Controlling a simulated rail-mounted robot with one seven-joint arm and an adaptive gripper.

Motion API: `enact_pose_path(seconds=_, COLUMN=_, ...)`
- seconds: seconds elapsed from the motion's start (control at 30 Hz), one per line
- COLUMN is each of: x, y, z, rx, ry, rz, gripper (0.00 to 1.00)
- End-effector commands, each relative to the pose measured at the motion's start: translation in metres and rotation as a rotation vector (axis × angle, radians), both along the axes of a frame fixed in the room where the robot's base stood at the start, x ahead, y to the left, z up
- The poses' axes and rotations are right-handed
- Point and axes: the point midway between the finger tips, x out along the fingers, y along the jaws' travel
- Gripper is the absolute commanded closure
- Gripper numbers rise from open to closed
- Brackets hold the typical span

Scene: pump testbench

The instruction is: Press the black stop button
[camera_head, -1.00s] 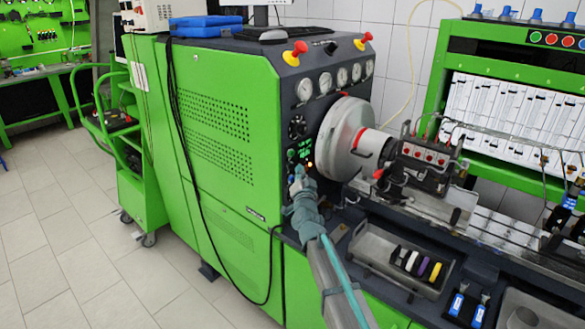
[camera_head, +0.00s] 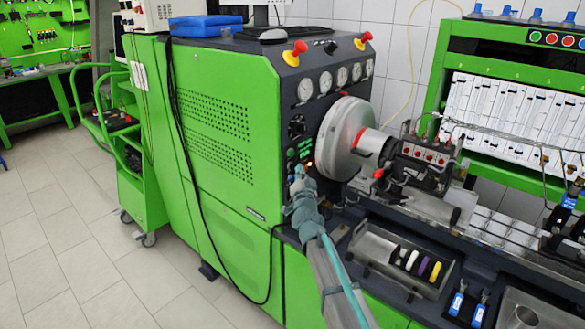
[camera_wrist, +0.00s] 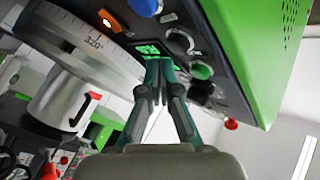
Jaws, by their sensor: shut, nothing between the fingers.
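My gripper (camera_head: 298,172) is at the front control panel of the green testbench, with its fingers shut and empty. In the wrist view the fingertips (camera_wrist: 158,64) overlap the lower edge of the green lit display (camera_wrist: 149,48). A round black button (camera_wrist: 180,41) with a pale ring sits on the panel just up and right of the fingertips. A green button (camera_wrist: 202,72) is to its lower right. I cannot tell whether the fingertips touch the panel; they appear apart from the black button. In the head view my gripper covers this part of the panel.
A large silver disc (camera_head: 341,140) stands close right of my gripper. In the wrist view a blue button (camera_wrist: 147,6) and an orange switch (camera_wrist: 110,20) are near the black button. A tray (camera_head: 372,247) of small parts lies to the right of my arm.

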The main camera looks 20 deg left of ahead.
Motion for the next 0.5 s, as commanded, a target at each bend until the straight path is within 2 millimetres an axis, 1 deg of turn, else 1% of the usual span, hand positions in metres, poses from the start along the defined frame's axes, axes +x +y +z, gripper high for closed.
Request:
enact_pose_path(seconds=0.3, x=0.0026, y=0.0081, z=0.0003, rx=0.0, ry=0.001, rz=0.001, gripper=1.0)
enact_pose_path(seconds=0.5, x=0.0023, y=0.0081, z=-0.0003, rx=0.0, ry=0.0, rz=0.0, gripper=1.0)
